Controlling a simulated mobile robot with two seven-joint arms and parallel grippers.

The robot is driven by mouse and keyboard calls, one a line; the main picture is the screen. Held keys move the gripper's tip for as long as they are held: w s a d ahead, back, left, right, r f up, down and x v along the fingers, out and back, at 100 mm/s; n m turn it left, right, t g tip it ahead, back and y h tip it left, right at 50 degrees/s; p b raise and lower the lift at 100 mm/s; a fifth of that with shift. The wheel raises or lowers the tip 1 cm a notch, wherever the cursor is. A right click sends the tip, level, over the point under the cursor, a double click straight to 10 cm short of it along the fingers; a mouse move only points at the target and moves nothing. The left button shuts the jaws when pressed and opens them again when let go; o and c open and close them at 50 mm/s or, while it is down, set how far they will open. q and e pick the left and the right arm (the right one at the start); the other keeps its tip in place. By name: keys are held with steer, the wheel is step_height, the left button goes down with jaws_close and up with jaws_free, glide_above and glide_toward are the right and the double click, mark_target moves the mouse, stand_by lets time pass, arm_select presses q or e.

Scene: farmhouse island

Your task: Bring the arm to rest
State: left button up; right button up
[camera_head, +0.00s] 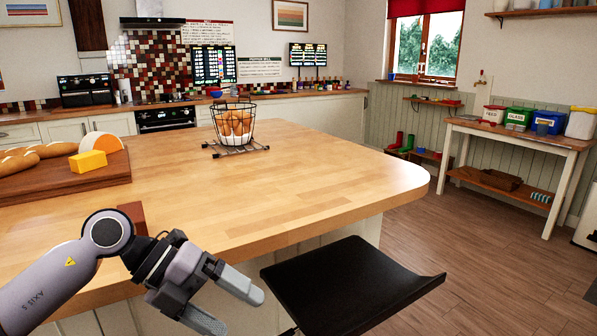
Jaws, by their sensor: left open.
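My left gripper (232,304) hangs in front of the island's near edge, at the bottom of the head view. Its two fingers are apart, with nothing between them. It is left of the black stool seat and clear of the items on the island. My left arm comes in from the lower left. A small red-brown block (131,214) shows partly behind the arm near the island's front edge; the arm hides the rest of it. My right gripper is not in the picture.
The wooden island top (300,165) is mostly bare. A wire basket of eggs (234,124) stands on a black rack. A board (70,185) with bread (38,153) and cheese (88,162) is at left. A black stool (345,285) stands in front. Floor is open at right.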

arm_select(q)
steer(key=s+d+r+n+t+h+p, duration=0.25)
steer(key=d+n+h, duration=0.35)
steer(key=h, duration=0.4)
steer(key=a+f+n+t+y+p, duration=0.1)
steer(key=a+f+n+t+y, duration=0.35)
steer(key=n+t, duration=0.4)
steer(key=a+f+n+t+y+p, duration=0.1)
steer(key=a+f+n+t+y, duration=0.4)
steer(key=n, duration=0.7)
steer(key=s+a+f+n+g+y, duration=0.2)
steer(key=s+a+f+n+y, duration=0.1)
steer(key=s+f, duration=0.4)
steer(key=s+a+f+n+g+y+p, duration=0.1)
steer(key=s+a+f+n+g+y, duration=0.2)
steer(key=s+f, duration=0.4)
step_height(320, 180, down, 4)
steer(key=shift+a+f+n+g+y, duration=0.25)
steer(key=shift+n+y, duration=0.4)
steer(key=shift+y, duration=0.5)
